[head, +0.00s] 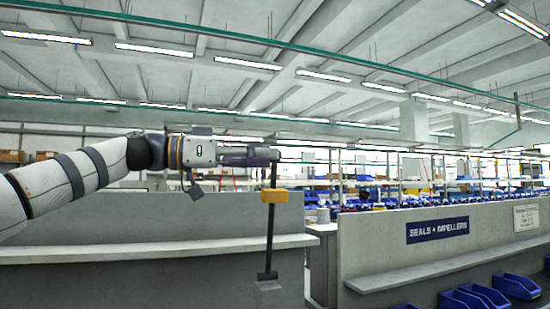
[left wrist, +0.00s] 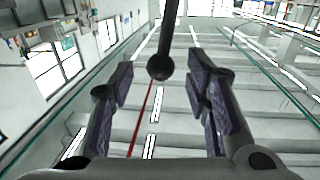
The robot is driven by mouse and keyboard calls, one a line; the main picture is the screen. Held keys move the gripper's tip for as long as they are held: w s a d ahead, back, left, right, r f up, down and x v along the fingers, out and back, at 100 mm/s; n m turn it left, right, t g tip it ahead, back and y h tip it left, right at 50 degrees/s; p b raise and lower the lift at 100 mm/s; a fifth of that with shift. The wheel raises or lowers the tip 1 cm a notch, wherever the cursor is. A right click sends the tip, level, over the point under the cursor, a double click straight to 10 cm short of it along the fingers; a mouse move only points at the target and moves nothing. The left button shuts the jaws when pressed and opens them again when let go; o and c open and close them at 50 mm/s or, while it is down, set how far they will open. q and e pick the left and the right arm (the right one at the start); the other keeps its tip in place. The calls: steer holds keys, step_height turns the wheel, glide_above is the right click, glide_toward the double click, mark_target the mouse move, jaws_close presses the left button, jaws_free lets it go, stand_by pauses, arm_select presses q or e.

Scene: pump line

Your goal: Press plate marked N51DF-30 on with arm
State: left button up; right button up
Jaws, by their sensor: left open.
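My left gripper (head: 262,156) reaches in from the left, level, with its fingers at the top of a dark upright rod (head: 271,235). The rod carries a yellow block (head: 275,196) and ends below in a dark foot (head: 267,276) above a small pale block (head: 268,286). In the left wrist view the left gripper (left wrist: 160,85) is open. A dark ball knob (left wrist: 160,67) on a rod stands between its fingers, with gaps on both sides. I cannot read the marking N51DF-30 on anything. My right gripper is not in view.
A grey counter with a back wall (head: 150,246) lies behind my left arm. At the right a grey partition has a sign "SEALS + IMPELLERS" (head: 437,229) and a ledge. Blue bins (head: 488,297) stand low at the right. Shelves with blue bins fill the background.

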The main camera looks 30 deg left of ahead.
arm_select(q)
steer(key=shift+x, duration=1.45)
jaws_close()
